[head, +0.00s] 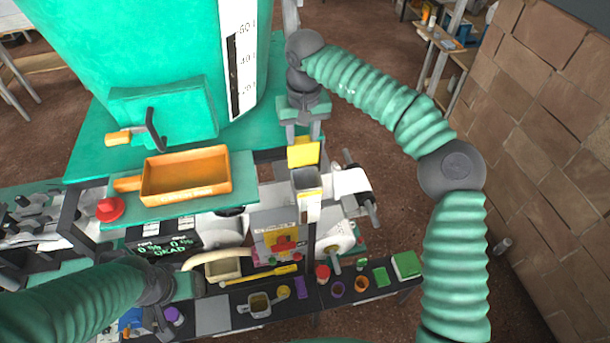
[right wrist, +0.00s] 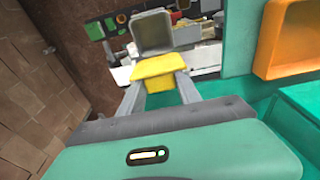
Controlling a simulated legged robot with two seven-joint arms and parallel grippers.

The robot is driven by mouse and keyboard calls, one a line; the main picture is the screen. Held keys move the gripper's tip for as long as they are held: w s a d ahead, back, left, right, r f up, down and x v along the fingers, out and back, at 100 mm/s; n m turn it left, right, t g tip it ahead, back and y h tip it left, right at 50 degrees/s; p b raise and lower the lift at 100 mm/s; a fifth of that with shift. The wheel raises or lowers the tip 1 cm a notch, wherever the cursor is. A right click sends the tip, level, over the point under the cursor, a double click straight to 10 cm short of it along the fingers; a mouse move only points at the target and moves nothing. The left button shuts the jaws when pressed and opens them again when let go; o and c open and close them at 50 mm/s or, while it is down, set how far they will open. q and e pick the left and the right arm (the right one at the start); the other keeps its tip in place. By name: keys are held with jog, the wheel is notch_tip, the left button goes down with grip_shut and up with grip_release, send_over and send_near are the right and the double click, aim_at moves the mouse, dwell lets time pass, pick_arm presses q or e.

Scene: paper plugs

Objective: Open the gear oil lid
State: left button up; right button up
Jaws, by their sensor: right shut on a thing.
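The yellow lid (head: 303,153) is at the top of a narrow grey box (head: 306,181) on the machine, which I take for the gear oil container. The lid is raised at the box's back edge, and the box's opening shows in front of it. My right gripper (head: 303,138) comes from behind and is shut on the lid. In the right wrist view the lid (right wrist: 158,68) sits between my fingers, with the grey box (right wrist: 152,32) beyond. My left gripper (head: 162,325) is low at the left, pointing down; its fingertips are unclear.
An orange tray (head: 190,178) and a red knob (head: 110,209) are left of the box. A yellow panel with a red valve (head: 284,243) is below it. A dark front shelf holds a grey cup (head: 260,305), a yellow tool (head: 268,274) and a green box (head: 406,265). A brick wall (head: 545,130) stands at right.

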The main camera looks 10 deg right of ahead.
jog(key=shift+w+a+g, duration=0.15)
jog(key=shift+w+g, duration=0.45)
jog(key=shift+w, duration=0.2)
jog(key=shift+w+f+g, duration=0.1)
jog(key=shift+g, duration=0.2)
jog(key=o, duration=1.1)
